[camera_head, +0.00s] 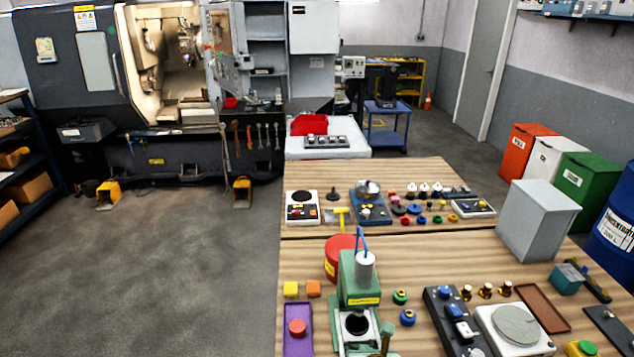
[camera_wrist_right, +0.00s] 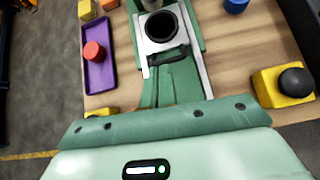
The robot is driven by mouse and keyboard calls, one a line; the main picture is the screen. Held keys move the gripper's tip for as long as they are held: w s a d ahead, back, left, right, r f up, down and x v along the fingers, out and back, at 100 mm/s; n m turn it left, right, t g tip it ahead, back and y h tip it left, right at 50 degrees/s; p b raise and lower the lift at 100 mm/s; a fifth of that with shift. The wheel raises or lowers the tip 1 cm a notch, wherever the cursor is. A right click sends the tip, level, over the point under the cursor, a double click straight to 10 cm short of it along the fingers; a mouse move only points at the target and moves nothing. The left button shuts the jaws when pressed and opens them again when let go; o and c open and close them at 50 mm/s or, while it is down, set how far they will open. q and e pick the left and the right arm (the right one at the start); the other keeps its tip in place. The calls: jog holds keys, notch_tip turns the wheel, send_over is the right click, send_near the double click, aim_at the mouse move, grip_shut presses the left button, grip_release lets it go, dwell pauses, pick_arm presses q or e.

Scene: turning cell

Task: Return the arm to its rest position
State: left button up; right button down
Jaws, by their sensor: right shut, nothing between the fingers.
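My right gripper (camera_wrist_right: 168,60) shows in the right wrist view, shut with nothing between its fingers. It points at the front of the green press (camera_head: 360,276), whose base has a round black opening that also shows in the wrist view (camera_wrist_right: 160,26). I cannot tell whether the fingers touch the base. In the head view the right arm is mostly out of frame at the bottom. My left gripper is not in view.
A purple tray (camera_head: 297,349) with a red piece lies left of the press. Green and blue rings (camera_head: 400,297) lie to its right. A dark switch box (camera_head: 447,318) and a scale (camera_head: 515,325) stand further right. A yellow box with a black knob (camera_wrist_right: 292,82) is right of my gripper.

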jog(key=s+a+r+m, duration=0.1)
jog(key=s+r+m, duration=0.5)
jog(key=s+m, duration=0.5)
jog(key=s+d+r+m+g+h, duration=0.1)
jog(key=s+d+r+m+h, duration=0.2)
jog(key=s+d+r+m, duration=0.35)
jog(key=s+d+r+m+g+h, duration=0.25)
jog(key=s+d+m, duration=0.45)
jog(key=d+m, duration=0.4)
jog(key=s+a+f+g+y+b, duration=0.1)
jog(key=a+f+y+b, duration=0.3)
jog(key=f, duration=1.3)
jog(key=s+a+f+g+h+b, duration=0.15)
jog(key=f+b, duration=0.35)
jog(key=f, duration=1.1)
jog(key=s+f+m+g+y+b, duration=0.1)
jog(key=s+f+b, duration=0.3)
jog(key=s+f, duration=0.6)
jog(key=s+f+m+g+y+b, duration=0.1)
jog(key=s+f+b, duration=0.4)
jog(key=s+f, duration=0.5)
notch_tip(320, 180, down, 6)
jog(key=shift+s+d+f+m+g+y, duration=0.15)
jog(key=shift+s+d+m+g+y, duration=0.2)
jog(key=shift+m, duration=0.2)
